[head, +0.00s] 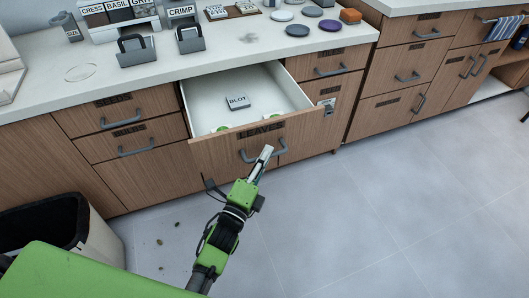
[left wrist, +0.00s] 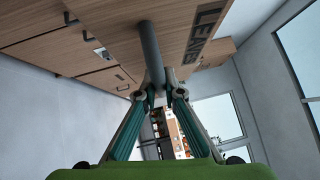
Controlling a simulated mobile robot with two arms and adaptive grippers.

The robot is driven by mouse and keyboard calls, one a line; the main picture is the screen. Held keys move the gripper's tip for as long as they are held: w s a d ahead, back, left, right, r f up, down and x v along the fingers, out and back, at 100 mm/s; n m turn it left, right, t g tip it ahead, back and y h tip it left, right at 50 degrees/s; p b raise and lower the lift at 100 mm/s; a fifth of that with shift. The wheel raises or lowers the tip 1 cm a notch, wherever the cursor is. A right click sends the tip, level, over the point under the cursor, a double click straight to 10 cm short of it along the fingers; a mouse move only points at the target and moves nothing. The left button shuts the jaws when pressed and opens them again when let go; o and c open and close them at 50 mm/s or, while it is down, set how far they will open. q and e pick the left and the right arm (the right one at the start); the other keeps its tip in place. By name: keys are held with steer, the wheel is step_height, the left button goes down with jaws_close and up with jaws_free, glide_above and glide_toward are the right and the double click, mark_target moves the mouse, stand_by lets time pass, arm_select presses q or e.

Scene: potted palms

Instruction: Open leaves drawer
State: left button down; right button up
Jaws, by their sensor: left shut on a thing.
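The leaves drawer (head: 230,147) is pulled out from the cabinet in the head view, with its white inside showing. Its wooden front carries a LEAVES label and a grey bar handle (head: 281,147). Inside lie a grey block marked BLOT (head: 237,102) and small green things near the front wall. My left gripper (head: 266,152) is shut on the handle. In the left wrist view the fingers (left wrist: 165,92) close around the grey handle bar (left wrist: 151,50), beside the LEAVES label (left wrist: 203,32). My right gripper is not in view.
A dark bin (head: 45,225) stands at the lower left, near my arm. Small bits lie on the floor beside it. Closed drawers flank the open one. The counter (head: 150,75) holds labelled holders and coloured discs. The grey floor (head: 370,220) to the right is clear.

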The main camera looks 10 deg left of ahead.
arm_select(q)
steer(key=c, duration=2.1)
jaws_free()
steer(key=shift+c, duration=0.2)
steer(key=v, duration=1.2)
steer(key=shift+a+f, duration=0.1)
steer(key=shift+f, duration=0.05)
